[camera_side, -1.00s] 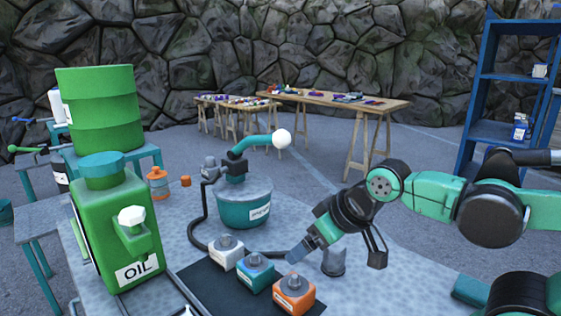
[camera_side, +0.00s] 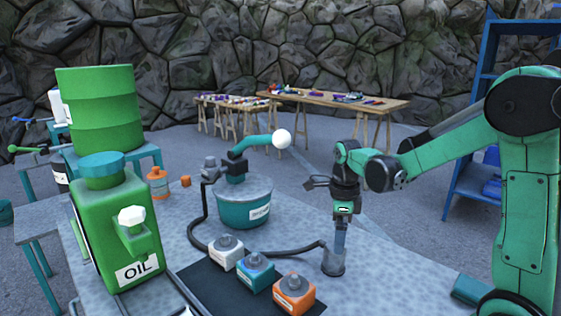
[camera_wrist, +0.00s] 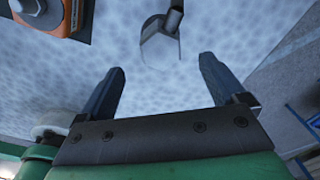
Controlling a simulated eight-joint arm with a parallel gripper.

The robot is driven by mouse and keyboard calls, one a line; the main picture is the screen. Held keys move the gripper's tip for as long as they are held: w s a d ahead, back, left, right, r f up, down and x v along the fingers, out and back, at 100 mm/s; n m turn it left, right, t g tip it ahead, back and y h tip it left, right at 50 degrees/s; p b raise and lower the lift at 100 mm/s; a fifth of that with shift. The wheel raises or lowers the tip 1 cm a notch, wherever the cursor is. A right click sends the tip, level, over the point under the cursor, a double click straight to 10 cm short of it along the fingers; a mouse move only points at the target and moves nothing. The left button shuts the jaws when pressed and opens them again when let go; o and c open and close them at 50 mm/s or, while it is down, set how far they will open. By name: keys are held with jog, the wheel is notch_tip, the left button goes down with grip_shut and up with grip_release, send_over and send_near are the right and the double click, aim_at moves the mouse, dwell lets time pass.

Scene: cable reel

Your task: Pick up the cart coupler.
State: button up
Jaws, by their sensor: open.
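I take the cart coupler (camera_side: 333,265) to be the grey, flared piece at the end of the black hose. It stands on the speckled bench, right of the small blocks. In the wrist view the coupler (camera_wrist: 160,50) lies just beyond my fingertips, roughly centred between them, with the hose joining from above. My gripper (camera_side: 339,247) points straight down at it in the side view and partly covers its top. In the wrist view my gripper (camera_wrist: 163,68) is open, its two dark fingers apart with nothing between them. Contact cannot be told.
White (camera_side: 226,252), teal (camera_side: 255,271) and orange (camera_side: 294,293) blocks stand on a dark mat left of the coupler. The hose (camera_side: 285,250) runs behind them to a teal pump pot (camera_side: 244,207). A green oil can (camera_side: 115,230) stands at left.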

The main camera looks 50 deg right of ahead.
jog(key=shift+d+f+m, duration=0.1)
jog(key=shift+f+m, duration=0.2)
jog(key=shift+f, duration=2.6)
grip_shut()
jog(key=shift+r, duration=0.1)
notch_tip(320, 180, up, 25)
